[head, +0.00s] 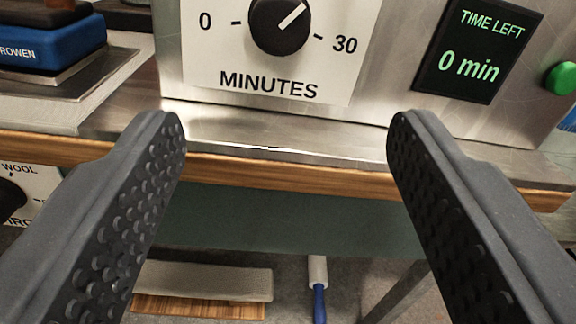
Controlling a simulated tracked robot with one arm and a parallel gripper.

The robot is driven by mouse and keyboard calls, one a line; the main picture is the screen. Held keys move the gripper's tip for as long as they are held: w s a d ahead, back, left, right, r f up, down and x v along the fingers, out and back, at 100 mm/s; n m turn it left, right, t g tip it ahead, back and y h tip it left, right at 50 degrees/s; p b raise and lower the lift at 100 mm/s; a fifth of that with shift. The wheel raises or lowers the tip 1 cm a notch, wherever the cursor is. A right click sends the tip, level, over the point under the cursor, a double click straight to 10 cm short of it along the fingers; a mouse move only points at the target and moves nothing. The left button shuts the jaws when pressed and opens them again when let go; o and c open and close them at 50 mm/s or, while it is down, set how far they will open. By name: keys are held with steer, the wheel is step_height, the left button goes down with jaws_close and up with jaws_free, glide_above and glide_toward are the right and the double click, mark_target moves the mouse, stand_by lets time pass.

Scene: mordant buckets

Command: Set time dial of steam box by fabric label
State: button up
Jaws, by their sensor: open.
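The steam box (390,60) is a metal box at the top of the head view, with its upper part cut off. Its time dial (281,25) is a round black knob on a white panel marked 0, 30 and MINUTES. The knob's white pointer line points up and right. A display (478,50) reads TIME LEFT 0 min. My gripper (287,130) is open and empty, its two dark studded fingers wide apart, below and in front of the dial. No fabric label is seen.
A green button (562,78) is right of the display. The wood-edged bench (290,172) runs under the box. A blue iron-like block (50,45) marked ROWEN is at left. Below are another dial marked WOOL (10,200), a pale pad (205,280) and a blue-handled roller (319,290).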

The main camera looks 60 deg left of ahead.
mark_target(281, 31)
steer(key=shift+f+b, duration=0.25)
steer(key=shift+b, duration=1)
steer(key=b, duration=0.3)
steer(key=shift+a, duration=0.15)
steer(key=shift+s+a+r+b, duration=0.1)
steer(key=shift+a+r+b, duration=0.1)
steer(key=shift+b, duration=0.85)
steer(key=b+x, duration=0.2)
steer(key=x, duration=1.1)
steer(key=shift+a+r+b, duration=0.15)
steer(key=shift+a+b, duration=0.15)
steer(key=shift+b, duration=0.05)
steer(key=c, duration=1)
